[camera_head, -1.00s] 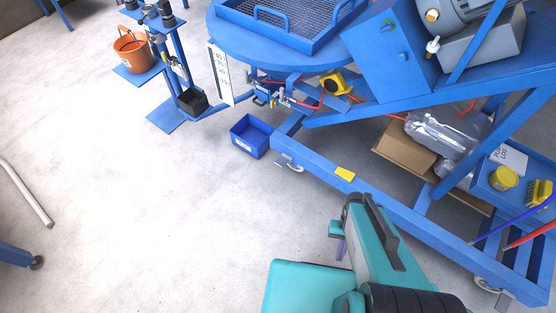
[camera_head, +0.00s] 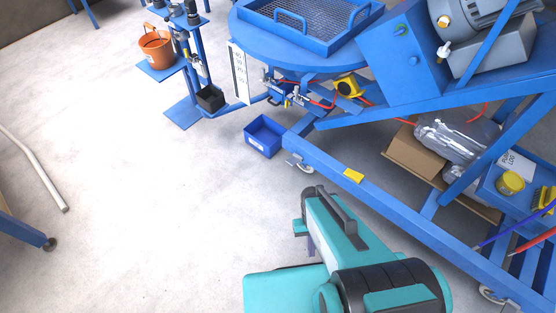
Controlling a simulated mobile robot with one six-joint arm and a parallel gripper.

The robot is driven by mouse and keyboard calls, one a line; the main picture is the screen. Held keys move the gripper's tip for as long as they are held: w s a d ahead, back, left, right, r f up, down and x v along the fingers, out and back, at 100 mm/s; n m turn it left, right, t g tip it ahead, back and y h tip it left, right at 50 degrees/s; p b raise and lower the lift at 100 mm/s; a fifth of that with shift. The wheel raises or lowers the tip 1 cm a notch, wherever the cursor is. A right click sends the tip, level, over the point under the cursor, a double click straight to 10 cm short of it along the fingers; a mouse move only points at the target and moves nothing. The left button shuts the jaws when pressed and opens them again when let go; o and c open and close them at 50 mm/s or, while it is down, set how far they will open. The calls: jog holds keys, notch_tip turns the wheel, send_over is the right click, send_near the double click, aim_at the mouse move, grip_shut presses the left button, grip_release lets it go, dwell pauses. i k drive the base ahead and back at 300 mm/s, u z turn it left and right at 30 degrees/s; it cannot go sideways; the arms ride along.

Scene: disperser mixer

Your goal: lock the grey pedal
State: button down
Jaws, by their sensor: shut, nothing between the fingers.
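A caster with a small grey pedal (camera_head: 301,168) sits under the near left corner of the blue mixer frame (camera_head: 400,218), low on the floor. The pedal is small in view, and I cannot tell its exact tilt. My gripper (camera_head: 310,245) hangs at the end of my teal arm, below the pedal in the picture and apart from it. It is shut and empty; only part of its fingers shows beside the arm. Another caster (camera_head: 491,293) shows under the frame at the lower right.
A blue bin (camera_head: 263,136) stands on the floor just left of the pedal. A blue stand (camera_head: 184,113) carries an orange bucket (camera_head: 155,47) and a black box (camera_head: 210,98). A white pipe (camera_head: 38,170) and a table foot lie at left. The floor between is clear.

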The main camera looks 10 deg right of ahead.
aim_at(293, 161)
jog(key=z, duration=0.65)
jog(key=k, duration=0.15)
jog(key=u, duration=2.6)
jog(key=k, duration=0.7)
jog(key=u, duration=0.1)
jog(key=i, duration=0.5)
jog(key=z, duration=0.6)
jog(key=i, duration=0.8)
jog(key=z, duration=0.5)
